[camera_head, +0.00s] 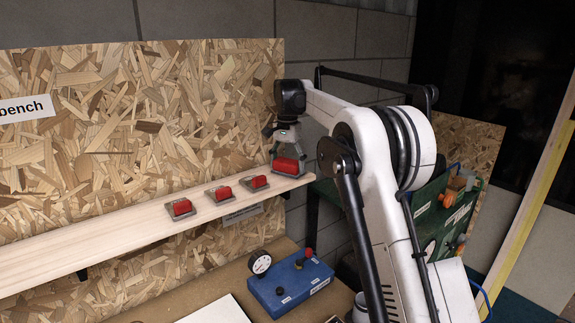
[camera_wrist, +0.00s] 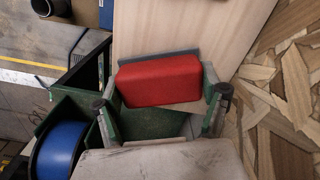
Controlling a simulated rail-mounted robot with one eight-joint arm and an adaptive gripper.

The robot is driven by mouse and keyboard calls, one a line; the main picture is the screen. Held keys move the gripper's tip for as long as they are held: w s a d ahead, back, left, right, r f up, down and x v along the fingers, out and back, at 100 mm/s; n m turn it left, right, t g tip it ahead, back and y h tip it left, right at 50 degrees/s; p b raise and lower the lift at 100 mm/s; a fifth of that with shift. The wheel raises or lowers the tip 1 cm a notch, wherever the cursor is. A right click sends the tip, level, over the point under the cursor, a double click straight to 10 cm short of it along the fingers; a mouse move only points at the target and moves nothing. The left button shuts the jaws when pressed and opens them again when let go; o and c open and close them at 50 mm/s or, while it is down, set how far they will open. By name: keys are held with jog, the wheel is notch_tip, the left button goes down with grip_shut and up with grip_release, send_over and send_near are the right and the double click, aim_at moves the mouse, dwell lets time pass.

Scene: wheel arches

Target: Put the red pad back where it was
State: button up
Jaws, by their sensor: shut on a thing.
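My gripper (camera_head: 286,148) is at the right end of the wooden shelf, shut on a red pad (camera_head: 287,164) with a grey backing. In the wrist view the red pad (camera_wrist: 160,80) lies between the two fingers of my gripper (camera_wrist: 163,104), with a grey strip along its far edge. The held pad is at or just above the shelf's end; I cannot tell whether it touches the wood. Three more red pads on grey plates sit on the shelf in a row to the left: a near-left one (camera_head: 182,207), a middle one (camera_head: 220,193) and a right one (camera_head: 256,182).
The pale wooden shelf (camera_head: 90,237) runs along a chipboard panel (camera_head: 150,130), close behind my gripper. Below stands a blue box (camera_head: 290,285) with a gauge (camera_head: 260,262). A green case (camera_head: 440,215) is at the right. The shelf's left part is bare.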

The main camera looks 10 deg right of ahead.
aim_at(287, 161)
jog(key=shift+f, duration=0.1)
jog(key=o, duration=1.2)
jog(key=shift+o, duration=0.2)
notch_tip(287, 161, up, 12)
jog(key=shift+b, duration=0.3)
jog(key=shift+r, duration=0.2)
